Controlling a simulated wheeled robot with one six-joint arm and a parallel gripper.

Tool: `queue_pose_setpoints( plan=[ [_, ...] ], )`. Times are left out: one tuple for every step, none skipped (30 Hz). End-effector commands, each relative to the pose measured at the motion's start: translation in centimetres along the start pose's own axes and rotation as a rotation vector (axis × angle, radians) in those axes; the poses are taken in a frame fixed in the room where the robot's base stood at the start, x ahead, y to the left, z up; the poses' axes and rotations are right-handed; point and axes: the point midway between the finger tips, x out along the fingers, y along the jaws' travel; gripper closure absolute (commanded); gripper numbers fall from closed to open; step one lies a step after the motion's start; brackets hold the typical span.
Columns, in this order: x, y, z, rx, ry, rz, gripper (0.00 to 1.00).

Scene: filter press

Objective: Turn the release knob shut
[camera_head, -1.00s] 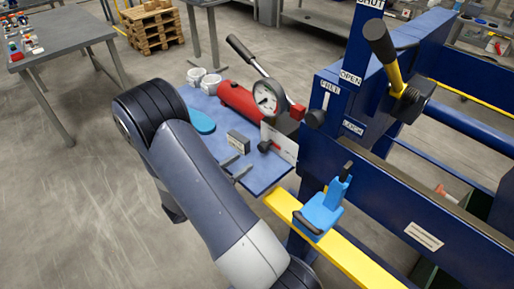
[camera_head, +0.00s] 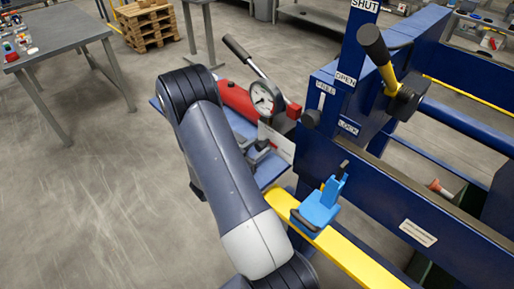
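A red hand pump (camera_head: 236,98) with a round white gauge (camera_head: 263,97) and a long black-gripped handle (camera_head: 238,48) lies on a blue tray. A small black knob (camera_head: 262,144), apparently the release knob, sits below the gauge in front of a white plate (camera_head: 280,143). Its turned position cannot be read. My arm covers much of the tray. The dark tips of my gripper (camera_head: 257,156) show just past the arm, close by the knob. Whether they touch it, and how far apart they are, is too small and overlapped to tell.
The blue press frame (camera_head: 420,205) stands to the right. It carries a yellow lever (camera_head: 390,75) with SHUT and OPEN labels and a black knob (camera_head: 311,118) by FREE and LOCK. A blue clamp (camera_head: 320,207) sits on a yellow rail (camera_head: 350,255).

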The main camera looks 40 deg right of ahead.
Motion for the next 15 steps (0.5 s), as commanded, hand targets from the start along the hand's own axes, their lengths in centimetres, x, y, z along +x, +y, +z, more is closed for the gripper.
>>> queue_pose_setpoints(
  plan=[
    [-0.01, 0.0, 0.0, 0.0, 0.0, 0.0, 0.62],
    [-0.01, -0.01, 0.0, 0.0, 0.0, 0.0, 0.64],
    [-0.02, -0.01, 0.0, 0.0, 0.0, 0.0, 0.68],
    [-0.02, -0.01, 0.0, 0.0, 0.0, 0.0, 0.7],
    [-0.02, -0.01, 0.0, 0.0, 0.0, 0.0, 0.72],
    [-0.02, -0.01, -0.01, 0.0, 0.0, 0.0, 0.76],
    [-0.02, -0.01, -0.01, 0.0, 0.0, 0.0, 0.78],
    [-0.02, -0.01, -0.01, 0.0, 0.0, 0.0, 0.81],
    [-0.03, -0.01, -0.01, 0.0, 0.0, 0.0, 0.84],
    [-0.03, -0.01, -0.01, 0.0, 0.0, 0.0, 0.86],
    [-0.03, -0.01, -0.01, 0.0, 0.0, 0.0, 0.88],
    [-0.03, -0.01, -0.01, 0.0, 0.0, 0.0, 0.88],
    [-0.03, -0.01, -0.01, -0.003, 0.0, 0.0, 0.88],
    [-0.03, -0.01, -0.02, -0.008, 0.0, 0.0, 0.88],
    [-0.03, -0.02, -0.02, -0.02, 0.0, 0.0, 0.88]
  ],
)
